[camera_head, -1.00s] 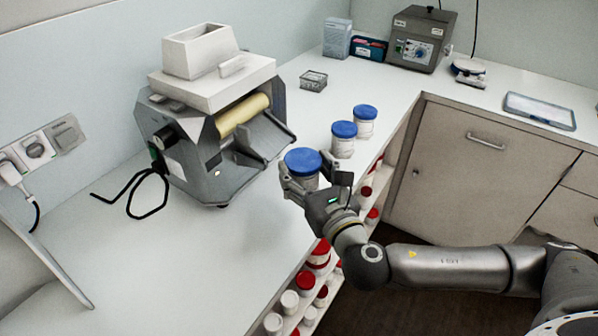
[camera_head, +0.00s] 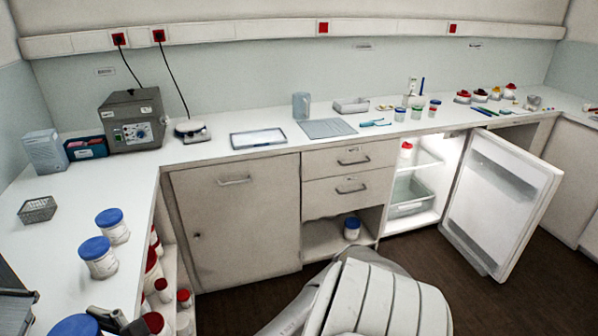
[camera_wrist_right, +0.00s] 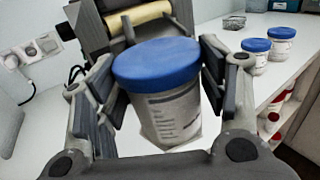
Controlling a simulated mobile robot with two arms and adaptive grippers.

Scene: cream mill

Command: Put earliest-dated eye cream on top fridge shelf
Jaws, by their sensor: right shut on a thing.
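My right gripper (camera_wrist_right: 158,88) is shut on a white jar with a blue lid (camera_wrist_right: 165,105), one finger pad on each side. The jar is upright; its label print is too small to read. In the head view, this jar's blue lid (camera_head: 76,326) shows at the bottom left edge. Two similar blue-lidded jars stand on the counter, a nearer one (camera_head: 99,258) and a farther one (camera_head: 112,226). The fridge (camera_head: 412,223) is open, its door (camera_head: 500,205) swung out to the right. A red-lidded white jar (camera_head: 406,151) stands on its upper shelf (camera_head: 429,160). My left gripper is not in view.
Red-lidded jars (camera_head: 184,298) fill shelves under the left counter. A wire basket (camera_head: 37,210) and a grey device (camera_head: 134,121) stand on the counter. A blue-lidded jar (camera_head: 352,228) sits in the open cubby under the drawers. Dark floor lies before the fridge.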

